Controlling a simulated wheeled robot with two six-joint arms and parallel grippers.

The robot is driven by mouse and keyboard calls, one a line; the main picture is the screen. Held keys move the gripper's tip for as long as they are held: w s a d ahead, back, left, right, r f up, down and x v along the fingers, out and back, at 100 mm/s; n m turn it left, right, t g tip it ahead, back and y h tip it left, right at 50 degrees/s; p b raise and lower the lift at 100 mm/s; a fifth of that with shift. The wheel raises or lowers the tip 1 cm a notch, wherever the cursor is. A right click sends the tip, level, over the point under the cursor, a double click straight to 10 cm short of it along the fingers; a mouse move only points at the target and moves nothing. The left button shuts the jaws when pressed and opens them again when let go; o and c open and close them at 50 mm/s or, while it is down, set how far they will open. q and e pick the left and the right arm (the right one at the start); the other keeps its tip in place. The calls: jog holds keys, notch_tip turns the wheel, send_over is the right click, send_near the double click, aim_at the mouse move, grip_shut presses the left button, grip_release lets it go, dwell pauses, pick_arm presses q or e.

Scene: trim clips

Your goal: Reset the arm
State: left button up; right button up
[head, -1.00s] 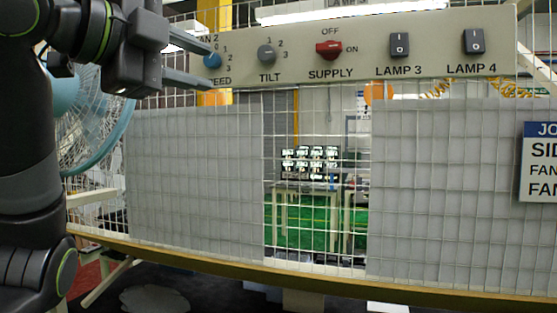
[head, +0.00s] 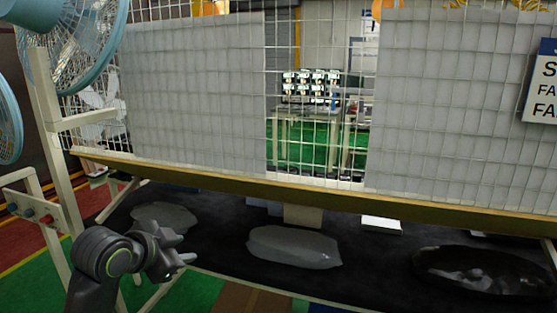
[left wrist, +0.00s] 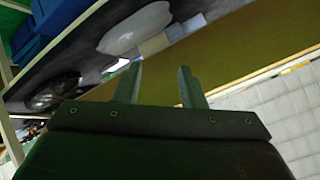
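My left gripper (head: 184,248) is low at the left in the head view, below the wooden rail, with its arm folded beneath it. In the left wrist view my left gripper (left wrist: 160,76) shows two fingers apart with nothing between them. It touches nothing that I can make out. My right gripper is in neither view.
A wire mesh fence with grey panels (head: 195,95) stands above a wooden rail (head: 300,190). Blue fans (head: 75,40) stand at the left by a cream frame (head: 50,120). Grey flat shapes (head: 293,247) lie on the dark surface below. A sign (head: 541,85) hangs at right.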

pick_arm(q)
jog(key=s+a+f+n+g+y, duration=0.2)
jog(key=s+a+f+n, duration=0.1)
jog(key=s+f, duration=0.65)
jog(key=s+a+f+n+g+y, duration=0.1)
jog(key=s+a+f+n, duration=0.35)
jog(key=f, duration=0.75)
jog(key=s+a+f+n+g+y, duration=0.15)
jog(key=s+f, duration=0.25)
jog(key=s, duration=0.7)
jog(key=s+a+f+n+g+y, duration=0.1)
jog(key=s+f+n+g, duration=0.15)
jog(key=s, duration=0.85)
notch_tip(320, 180, down, 26)
jog(key=a+f+g, duration=0.1)
jog(key=a, duration=0.1)
jog(key=s+d+f+g, duration=0.1)
jog(key=s+f, duration=1.3)
jog(key=s, duration=0.1)
jog(key=shift+d+f+h, duration=0.15)
jog(key=shift+d+h, duration=0.25)
jog(key=shift+h, duration=0.05)
